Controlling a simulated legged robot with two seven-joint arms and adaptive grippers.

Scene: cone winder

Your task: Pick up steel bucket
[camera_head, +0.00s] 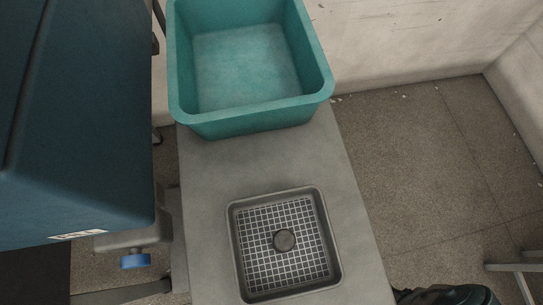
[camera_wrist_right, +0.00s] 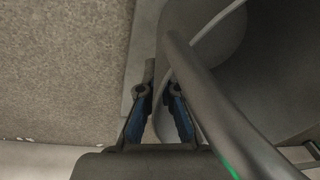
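I cannot make out a steel bucket for certain in either view. In the right wrist view my right gripper (camera_wrist_right: 158,92) shows two dark fingers with blue pads. My left gripper is in neither view.
A teal bin (camera_head: 250,117), empty, stands on the far part of a grey bench (camera_head: 260,163). A square tray with a grid (camera_head: 285,243) and a round knob is nearer. A dark blue machine (camera_head: 80,120) with a blue knob (camera_head: 135,261) stands left. Floor (camera_head: 420,150) lies open right.

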